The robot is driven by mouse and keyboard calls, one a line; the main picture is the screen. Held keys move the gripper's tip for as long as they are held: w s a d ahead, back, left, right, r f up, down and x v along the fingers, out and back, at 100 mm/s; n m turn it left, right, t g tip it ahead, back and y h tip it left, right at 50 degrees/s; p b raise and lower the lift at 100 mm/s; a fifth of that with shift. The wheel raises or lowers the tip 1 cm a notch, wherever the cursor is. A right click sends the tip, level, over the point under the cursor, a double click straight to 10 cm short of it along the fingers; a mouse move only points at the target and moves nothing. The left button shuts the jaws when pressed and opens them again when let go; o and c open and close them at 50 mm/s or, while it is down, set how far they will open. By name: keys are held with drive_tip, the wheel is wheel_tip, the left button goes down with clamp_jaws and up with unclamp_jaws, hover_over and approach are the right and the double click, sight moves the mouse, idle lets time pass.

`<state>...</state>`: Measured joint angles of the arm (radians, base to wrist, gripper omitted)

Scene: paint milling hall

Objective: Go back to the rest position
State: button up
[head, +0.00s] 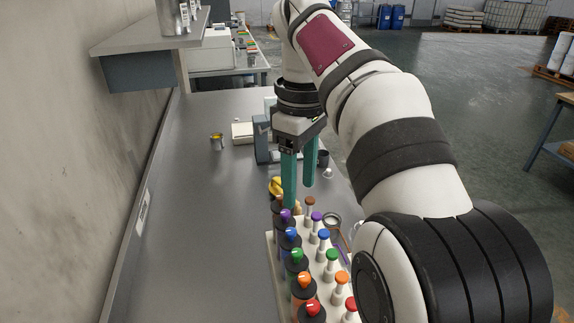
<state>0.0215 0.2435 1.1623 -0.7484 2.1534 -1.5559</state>
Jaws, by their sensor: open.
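My gripper (299,192) points down above the far end of a pale rack (271,250). Its two green fingers are apart, with nothing seen between them. The rack holds a row of dark bottles with coloured caps, such as a red-capped bottle (311,312) and an orange-capped one (303,286). Beside them runs a row of smaller pieces with brown, purple, blue, green, orange and red tops, such as a green-topped one (331,256). A brown-capped bottle is close to the left finger; I cannot tell whether they touch. My arm hides part of the bench's right side.
The grey bench (190,220) is clear on the left. A yellow item (276,186) lies just beyond the rack. Farther back are a small can (216,141), a white device (242,132) and a dark cup (323,158). A wall shelf (150,45) overhangs at the upper left.

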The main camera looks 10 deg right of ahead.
drive_tip(key=shift+r, duration=0.15)
drive_tip(key=s+a+f+m+y, duration=0.1)
drive_tip(key=s+a+f+m, duration=0.1)
drive_tip(key=s+f+m, duration=0.5)
drive_tip(key=s+a+f+m, duration=0.2)
drive_tip(key=s+f+m, duration=0.5)
drive_tip(key=s, duration=1)
wheel_tip(320, 180, down, 4)
drive_tip(key=shift+s+a+r+m+y, duration=0.1)
drive_tip(key=shift+s+a+m+y, duration=0.1)
drive_tip(key=shift+m+y, duration=0.15)
